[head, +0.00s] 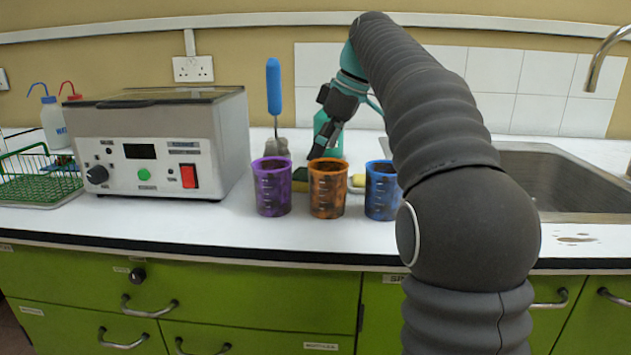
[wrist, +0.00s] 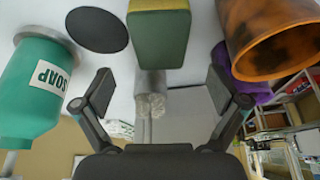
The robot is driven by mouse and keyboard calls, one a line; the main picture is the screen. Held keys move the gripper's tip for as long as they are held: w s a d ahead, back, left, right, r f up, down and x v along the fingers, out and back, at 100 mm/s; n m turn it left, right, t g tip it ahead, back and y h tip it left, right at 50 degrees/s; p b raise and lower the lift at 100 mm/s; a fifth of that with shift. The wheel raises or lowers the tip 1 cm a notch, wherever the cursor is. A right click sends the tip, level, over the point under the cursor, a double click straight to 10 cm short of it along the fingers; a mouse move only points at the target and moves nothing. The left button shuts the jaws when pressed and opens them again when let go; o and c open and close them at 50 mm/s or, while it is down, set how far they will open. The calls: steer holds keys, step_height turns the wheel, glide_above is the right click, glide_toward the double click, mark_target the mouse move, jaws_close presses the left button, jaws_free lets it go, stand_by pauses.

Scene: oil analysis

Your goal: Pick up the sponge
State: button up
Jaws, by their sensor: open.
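The sponge (wrist: 158,38), yellow with a green layer, lies on the white counter at the top middle of the wrist view.
Purple (head: 272,188), orange (head: 327,190) and blue (head: 381,192) beakers stand in front. A teal soap bottle (wrist: 32,95) and dark disc (wrist: 97,30) are near the sponge.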

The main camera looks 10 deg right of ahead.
mark_target(300, 177)
steer(key=shift+b+x, duration=0.6)
steer(key=shift+x, duration=2.4)
steer(key=c, duration=0.8)
